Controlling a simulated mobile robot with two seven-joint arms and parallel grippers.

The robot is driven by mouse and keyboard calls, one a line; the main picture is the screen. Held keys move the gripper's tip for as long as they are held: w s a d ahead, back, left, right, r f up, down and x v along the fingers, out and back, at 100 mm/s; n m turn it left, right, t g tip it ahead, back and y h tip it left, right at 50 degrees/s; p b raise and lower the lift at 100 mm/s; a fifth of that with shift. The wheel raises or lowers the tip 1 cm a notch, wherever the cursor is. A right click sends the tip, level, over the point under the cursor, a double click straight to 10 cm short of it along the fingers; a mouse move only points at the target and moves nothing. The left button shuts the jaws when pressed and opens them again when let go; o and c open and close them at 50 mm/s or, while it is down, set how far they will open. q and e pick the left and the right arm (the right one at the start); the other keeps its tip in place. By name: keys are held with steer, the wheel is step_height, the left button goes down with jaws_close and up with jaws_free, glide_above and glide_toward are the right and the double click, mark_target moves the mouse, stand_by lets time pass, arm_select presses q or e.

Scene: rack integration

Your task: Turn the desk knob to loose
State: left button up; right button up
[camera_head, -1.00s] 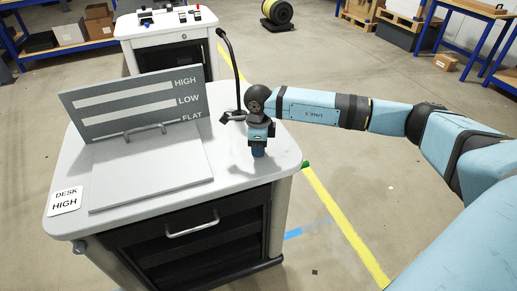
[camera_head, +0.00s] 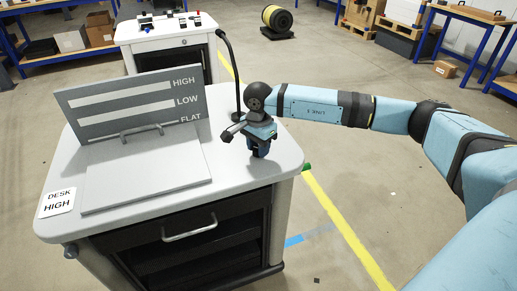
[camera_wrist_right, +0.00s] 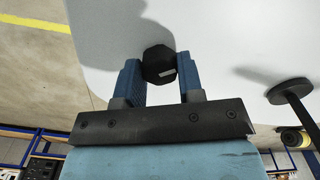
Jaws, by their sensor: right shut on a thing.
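The desk knob (camera_wrist_right: 159,65) is a black faceted knob with a pale mark on its face, seen in the right wrist view. My right gripper (camera_wrist_right: 160,80) has its two blue fingers on either side of the knob and is shut on it. In the head view my right gripper (camera_head: 259,152) points down at the right part of the grey cart top, and it hides the knob there. The desk (camera_head: 146,167) is a flat grey panel in front of an upright board (camera_head: 135,104) marked HIGH, LOW and FLAT. My left gripper is not in view.
A card (camera_head: 57,202) reading DESK HIGH lies at the cart top's left corner. A black gooseneck stand (camera_head: 231,75) rises behind my right gripper. A drawer handle (camera_head: 190,230) is on the cart's front. A second white cart (camera_head: 168,35) stands behind.

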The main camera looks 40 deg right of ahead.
steer(key=shift+n, duration=0.9)
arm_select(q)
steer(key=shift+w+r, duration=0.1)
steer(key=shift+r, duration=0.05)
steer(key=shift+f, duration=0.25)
arm_select(e)
steer(key=o, duration=0.9)
arm_select(q)
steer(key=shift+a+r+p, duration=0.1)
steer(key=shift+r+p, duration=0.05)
steer(key=shift+p, duration=0.4)
arm_select(e)
step_height(320, 180, up, 14)
steer(key=shift+f, duration=0.1)
